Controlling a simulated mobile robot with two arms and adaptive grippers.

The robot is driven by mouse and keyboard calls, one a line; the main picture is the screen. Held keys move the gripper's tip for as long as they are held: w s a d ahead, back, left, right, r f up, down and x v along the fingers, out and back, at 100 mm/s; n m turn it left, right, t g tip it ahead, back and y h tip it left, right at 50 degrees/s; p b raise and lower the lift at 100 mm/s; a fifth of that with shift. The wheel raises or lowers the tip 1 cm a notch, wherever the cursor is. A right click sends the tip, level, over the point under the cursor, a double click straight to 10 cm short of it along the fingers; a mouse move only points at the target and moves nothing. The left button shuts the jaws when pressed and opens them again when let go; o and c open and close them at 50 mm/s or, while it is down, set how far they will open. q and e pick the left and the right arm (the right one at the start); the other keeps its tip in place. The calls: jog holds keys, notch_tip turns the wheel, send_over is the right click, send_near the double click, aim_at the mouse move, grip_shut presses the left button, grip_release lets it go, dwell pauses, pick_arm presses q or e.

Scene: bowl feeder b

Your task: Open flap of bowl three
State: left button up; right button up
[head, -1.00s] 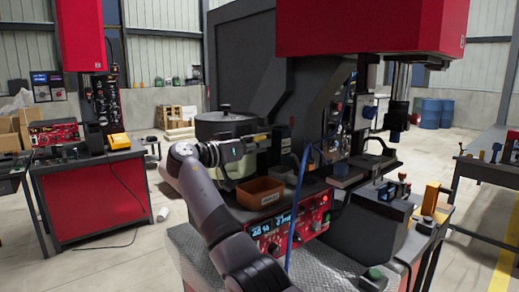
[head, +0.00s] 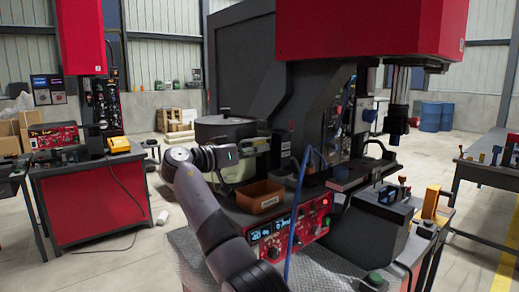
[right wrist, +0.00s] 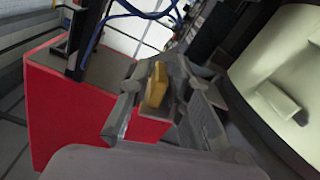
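The bowl feeder (head: 225,127) has a grey bowl with a dark lid on a pale cream body, behind my right arm in the head view. In the right wrist view a large pale rounded surface (right wrist: 262,62) fills the right side, with a small raised pale block (right wrist: 277,103) on it that may be a flap. My right gripper (right wrist: 160,70) is open and empty, beside this surface and apart from the block. In the head view the right gripper (head: 245,149) is in front of the bowl, its fingers hard to make out. No bowl number is readable. My left gripper is out of view.
An orange-brown bin (head: 260,197) and a red control panel (head: 290,232) are close below and right of my right gripper. A blue cable (head: 297,210) hangs nearby. A red bench (head: 95,205) stands left, with open floor between.

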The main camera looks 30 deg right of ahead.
jog(key=a, duration=1.1)
jog(key=shift+s, duration=0.45)
jog(key=shift+o, duration=1.3)
jog(key=shift+d+p, duration=0.1)
jog(key=shift+p, duration=0.2)
jog(key=o, duration=0.4)
jog(key=s+n+p, duration=0.1)
jog(key=n, duration=0.1)
jog(key=n+t+p, duration=0.1)
jog(key=n+p, duration=0.1)
jog(key=n, duration=0.1)
jog(key=s+n+t+p, duration=0.1)
jog(key=n+p, duration=0.1)
jog(key=shift+s+r+n, duration=0.25)
jog(key=shift+s+n, duration=0.05)
jog(key=shift+n, duration=0.1)
jog(key=s+a+f+n+t+y+p, duration=0.15)
jog(key=s+a+n+t+p, duration=0.3)
jog(key=n, duration=0.65)
jog(key=p+x, duration=0.5)
jog(key=x, duration=1.2)
jog(key=shift+w+d+p, duration=0.3)
jog(key=shift+d, duration=0.25)
